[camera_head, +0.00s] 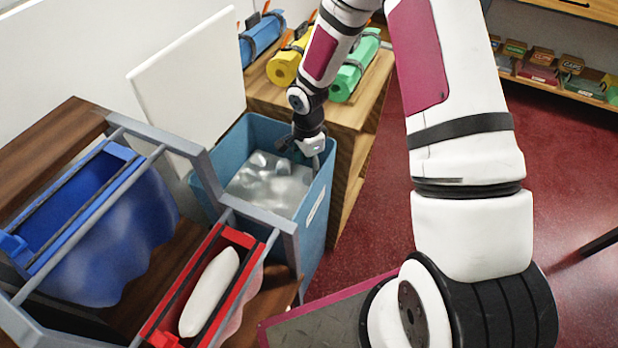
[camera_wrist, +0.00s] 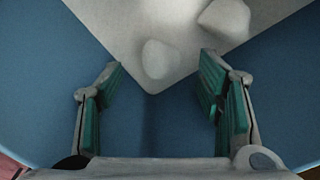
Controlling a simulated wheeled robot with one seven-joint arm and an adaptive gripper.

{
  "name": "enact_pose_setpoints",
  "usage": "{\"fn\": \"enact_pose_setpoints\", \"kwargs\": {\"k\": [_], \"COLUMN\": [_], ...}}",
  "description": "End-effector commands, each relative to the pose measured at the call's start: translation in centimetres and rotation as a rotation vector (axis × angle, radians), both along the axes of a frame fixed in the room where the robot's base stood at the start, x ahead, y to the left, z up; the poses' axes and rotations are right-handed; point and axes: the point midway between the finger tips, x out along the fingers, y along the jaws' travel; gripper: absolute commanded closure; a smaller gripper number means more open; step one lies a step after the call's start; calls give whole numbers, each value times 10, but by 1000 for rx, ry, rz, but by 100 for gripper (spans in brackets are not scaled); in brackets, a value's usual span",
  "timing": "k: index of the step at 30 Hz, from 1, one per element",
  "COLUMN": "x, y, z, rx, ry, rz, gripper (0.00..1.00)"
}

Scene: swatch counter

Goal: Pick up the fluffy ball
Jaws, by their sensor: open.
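A blue bin (camera_head: 321,190) with its white lid raised holds pale grey-white lumps (camera_head: 265,180). In the wrist view, one rounded pale lump (camera_wrist: 157,59) lies near the corner of a light surface inside the bin, and another lump (camera_wrist: 226,18) lies farther off at upper right. I cannot tell from the texture which lump is the fluffy ball. My gripper (camera_head: 292,148) reaches into the bin's far right part. In the wrist view my gripper (camera_wrist: 160,78) is open and empty, its green-padded fingers either side of the nearer lump, which is slightly beyond the tips.
The blue bin walls (camera_wrist: 35,80) are close around my gripper. The raised white lid (camera_head: 190,80) stands at left. A wooden cabinet (camera_head: 358,130) with blue, yellow and green rolls adjoins the bin. A grey rack with blue and red holders (camera_head: 228,236) stands in front.

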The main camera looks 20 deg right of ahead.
Motion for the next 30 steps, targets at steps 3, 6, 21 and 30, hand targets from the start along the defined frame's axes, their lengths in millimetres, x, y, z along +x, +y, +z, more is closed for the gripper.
{"fn": "enact_pose_setpoints", "kwargs": {"k": [3, 6, 21, 30], "x": [-2, -2, -2, -2], "y": [1, 2, 1, 1], "z": [-21, -34, -44, -44], "rx": [1, 1, 0, 0], "ry": [5, 3, 1, 1], "rz": [1, 1, -1, 0], "gripper": [40, 40, 61, 73]}}
